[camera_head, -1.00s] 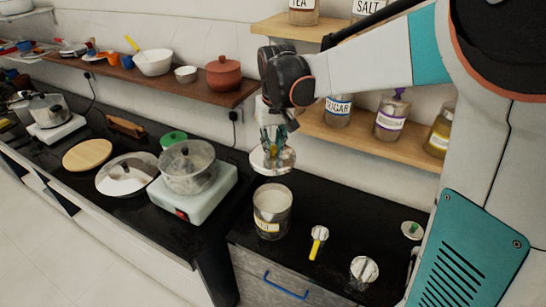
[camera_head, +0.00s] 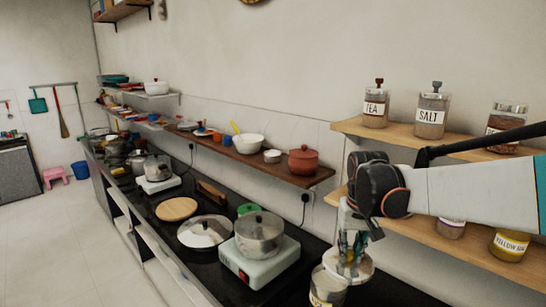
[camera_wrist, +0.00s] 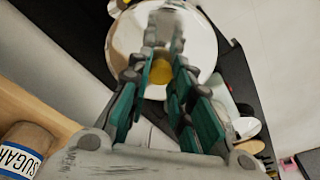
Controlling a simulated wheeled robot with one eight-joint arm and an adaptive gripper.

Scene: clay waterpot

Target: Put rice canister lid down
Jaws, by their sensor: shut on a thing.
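My gripper (camera_head: 352,250) is shut on the silver metal lid (camera_head: 362,268) in the head view. It holds the lid above the counter, near the lower edge of the picture. The wrist view shows the lid's round shiny disc (camera_wrist: 120,40) around my fingertips (camera_wrist: 165,35), with a yellow patch at the middle. A glass canister (camera_head: 328,288) stands on the black counter below and left of the lid. It is cut off by the frame, and its label is not readable. I cannot tell whether the lid touches the canister.
A pot (camera_head: 259,238) sits on a pale burner (camera_head: 272,268) to the left. A flat pan lid (camera_head: 205,232) and a wooden board (camera_head: 177,209) lie beyond. Wooden shelves with jars, including a SALT jar (camera_head: 432,112), flank my arm.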

